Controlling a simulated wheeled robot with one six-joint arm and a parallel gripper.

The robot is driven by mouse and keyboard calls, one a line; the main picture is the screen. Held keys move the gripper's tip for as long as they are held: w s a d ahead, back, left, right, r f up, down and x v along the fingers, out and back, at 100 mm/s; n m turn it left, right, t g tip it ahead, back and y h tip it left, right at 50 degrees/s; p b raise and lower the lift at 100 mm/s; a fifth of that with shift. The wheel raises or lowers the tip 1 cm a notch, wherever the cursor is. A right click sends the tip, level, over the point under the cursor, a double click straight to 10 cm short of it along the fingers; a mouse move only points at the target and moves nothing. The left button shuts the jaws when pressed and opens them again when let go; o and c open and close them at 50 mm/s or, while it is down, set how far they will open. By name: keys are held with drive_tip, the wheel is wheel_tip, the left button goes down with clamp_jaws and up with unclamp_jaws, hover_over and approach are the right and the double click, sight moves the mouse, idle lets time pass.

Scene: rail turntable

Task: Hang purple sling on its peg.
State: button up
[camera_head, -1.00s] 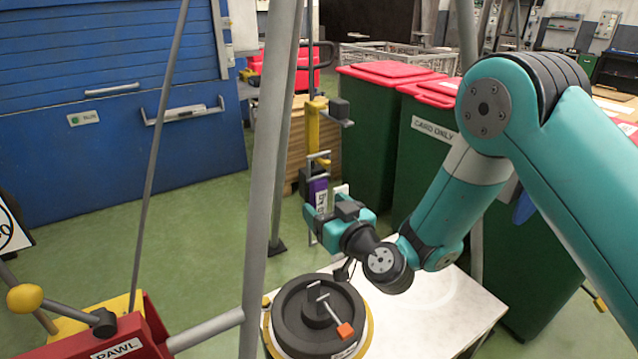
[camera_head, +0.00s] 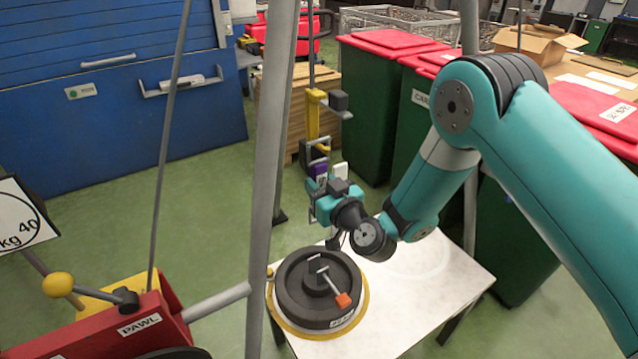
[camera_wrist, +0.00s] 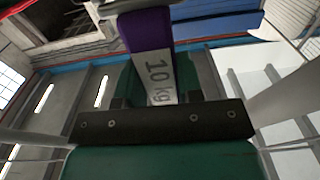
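The purple sling (camera_head: 320,171) is a short strap with a dark upper part, just above my gripper (camera_head: 322,198) in the head view. In the wrist view the sling (camera_wrist: 148,30) stands up at the top middle, with a white "10 kg" label facing me. Its lower end lies between the teal fingers of my gripper (camera_wrist: 160,95), which appear closed on it. A yellow bracket (camera_head: 313,115) on an upright rod is above and behind the sling in the head view. I cannot tell whether the sling touches it. I cannot pick out the peg with certainty.
A black round weight (camera_head: 300,305) with an orange-tipped lever sits on a white table (camera_head: 420,285) below my gripper. A grey pole (camera_head: 268,170) stands left of it. A red box marked PAWL (camera_head: 150,318) is front left. Green bins (camera_head: 370,110) stand behind.

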drive_tip(key=shift+c, duration=1.4)
drive_tip(key=shift+r, duration=0.1)
drive_tip(key=shift+r, duration=0.1)
drive_tip(key=shift+r+p, duration=0.7)
drive_tip(key=shift+r, duration=0.05)
drive_tip(key=shift+s+d+f+b, duration=0.1)
drive_tip(key=shift+f+b, duration=0.1)
drive_tip(key=shift+b, duration=0.35)
drive_tip(key=shift+b+v, duration=0.95)
drive_tip(key=shift+b, duration=1.25)
